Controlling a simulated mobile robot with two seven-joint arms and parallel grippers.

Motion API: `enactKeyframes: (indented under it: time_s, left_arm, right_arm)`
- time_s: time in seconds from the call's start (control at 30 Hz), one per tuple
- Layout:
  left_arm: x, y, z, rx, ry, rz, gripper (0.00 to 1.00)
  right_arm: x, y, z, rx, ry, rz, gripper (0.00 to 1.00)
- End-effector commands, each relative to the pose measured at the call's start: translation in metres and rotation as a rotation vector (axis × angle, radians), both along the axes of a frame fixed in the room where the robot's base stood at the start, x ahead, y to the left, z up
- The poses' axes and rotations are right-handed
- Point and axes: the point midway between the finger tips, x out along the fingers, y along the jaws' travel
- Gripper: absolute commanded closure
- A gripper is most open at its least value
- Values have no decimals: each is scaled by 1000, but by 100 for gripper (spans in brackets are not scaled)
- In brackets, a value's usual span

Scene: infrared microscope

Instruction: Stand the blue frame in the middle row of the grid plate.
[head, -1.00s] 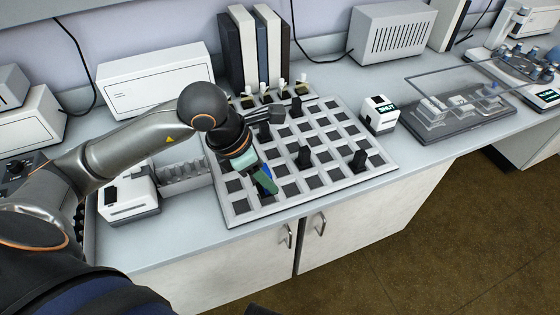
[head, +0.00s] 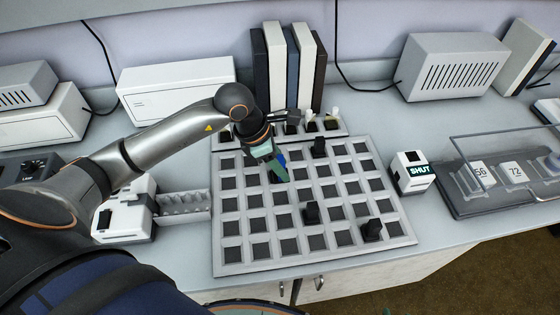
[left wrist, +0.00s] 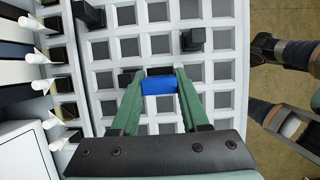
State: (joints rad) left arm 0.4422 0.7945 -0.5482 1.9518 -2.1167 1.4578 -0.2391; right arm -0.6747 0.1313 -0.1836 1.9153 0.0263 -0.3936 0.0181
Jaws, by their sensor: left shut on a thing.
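The blue frame (head: 281,158) is a small blue piece at the fingertips of my left gripper (head: 280,174). The left wrist view shows the blue frame (left wrist: 158,86) between the two green fingers, which are shut on it. The grid plate (head: 232,268) is a light grey board with rows of dark square cells. The gripper and frame are over its back half, left of centre. The fingers hide part of the frame, and I cannot tell whether it touches the plate. My right gripper is not clearly in view.
Black blocks stand on the plate: one (head: 319,148) at the back, one (head: 311,212) nearer the front, one (head: 372,231) at the front right. A white box (head: 411,172) marked SHUT stands right of the plate. Upright binders (head: 275,70) stand behind it.

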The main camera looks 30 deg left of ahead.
Motion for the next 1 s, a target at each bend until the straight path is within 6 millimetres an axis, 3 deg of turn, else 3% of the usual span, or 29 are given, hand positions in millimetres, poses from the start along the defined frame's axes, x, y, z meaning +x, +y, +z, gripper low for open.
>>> enactKeyframes:
  time_s: [0.27, 1.0]
  left_arm:
    - [0, 0, -14, -1, -1, -1, 100]
    - [0, 0, -87, -1, -1, -1, 100]
  right_arm:
    - [-4, 0, -12, 0, 9, 1, 50]
    - [-4, 0, -63, 0, 10, 0, 50]
